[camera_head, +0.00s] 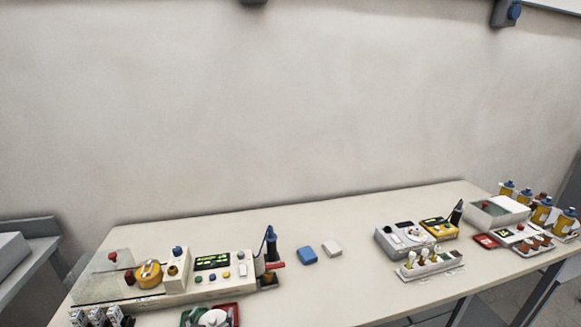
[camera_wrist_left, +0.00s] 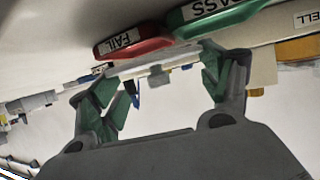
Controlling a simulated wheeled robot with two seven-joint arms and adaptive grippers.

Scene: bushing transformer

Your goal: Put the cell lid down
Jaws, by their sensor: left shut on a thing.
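My left gripper (camera_wrist_left: 160,76) shows in the left wrist view, with green pads on its two grey fingers. It is shut on the cell lid (camera_wrist_left: 152,66), a pale thin piece seen edge-on between the fingertips; most of its shape is hard to make out. I cannot pick out either gripper clearly in the head view. The cream test unit (camera_head: 208,283) stands at the left of the table in the head view. It has a display, coloured buttons and an orange round part (camera_head: 149,273). A clear panel (camera_head: 92,288) is at its left end.
A red FAIL tray (camera_wrist_left: 135,40) and a green PASS tray (camera_wrist_left: 215,16) are close beyond the fingers. A grey device (camera_head: 405,239) and a vial rack (camera_head: 431,266) stand right. The table's middle front is clear.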

